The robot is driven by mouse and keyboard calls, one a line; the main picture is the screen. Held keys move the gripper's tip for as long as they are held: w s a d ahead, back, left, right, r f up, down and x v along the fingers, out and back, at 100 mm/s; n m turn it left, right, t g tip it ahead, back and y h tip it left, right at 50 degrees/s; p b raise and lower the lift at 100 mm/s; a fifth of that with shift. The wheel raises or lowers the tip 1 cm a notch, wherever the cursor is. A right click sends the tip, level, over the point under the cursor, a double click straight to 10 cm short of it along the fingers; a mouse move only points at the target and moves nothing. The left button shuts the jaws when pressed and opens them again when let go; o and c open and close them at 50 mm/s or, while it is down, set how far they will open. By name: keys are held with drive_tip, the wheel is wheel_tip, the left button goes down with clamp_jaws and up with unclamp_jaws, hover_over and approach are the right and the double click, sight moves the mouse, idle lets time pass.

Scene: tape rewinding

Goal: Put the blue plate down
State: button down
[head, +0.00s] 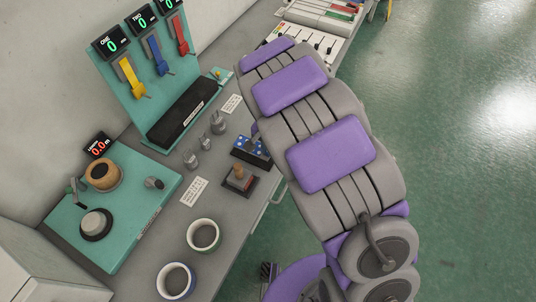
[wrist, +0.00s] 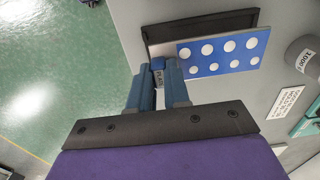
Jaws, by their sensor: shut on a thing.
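The blue plate with rows of white dots shows in the wrist view (wrist: 222,56) and in the head view (head: 245,146). My gripper (wrist: 160,68) is shut on a small blue labelled tab at the plate's end. In the wrist view the plate overlaps a shallow dark tray (wrist: 158,32) and sits askew to it, with part of the tray bare. I cannot tell whether the plate touches the tray or hangs just above it. In the head view my arm hides most of my gripper.
A wooden-handled block (head: 238,178) stands in a dark tray nearby. Grey weights (head: 205,141) stand left of the plate. Two cups (head: 203,235) are nearer. A teal lever stand (head: 150,75) rises at the back. The grey bench's edge drops to the green floor (head: 450,150).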

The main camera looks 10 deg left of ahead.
wheel_tip(320, 180, down, 4)
drive_tip(key=shift+r+b, duration=0.1)
drive_tip(key=shift+b, duration=0.3)
drive_tip(key=c, duration=1.1)
unclamp_jaws()
wheel_tip(320, 180, up, 12)
drive_tip(key=p, duration=0.3)
drive_tip(key=shift+r, duration=0.1)
drive_tip(key=shift+d, duration=0.1)
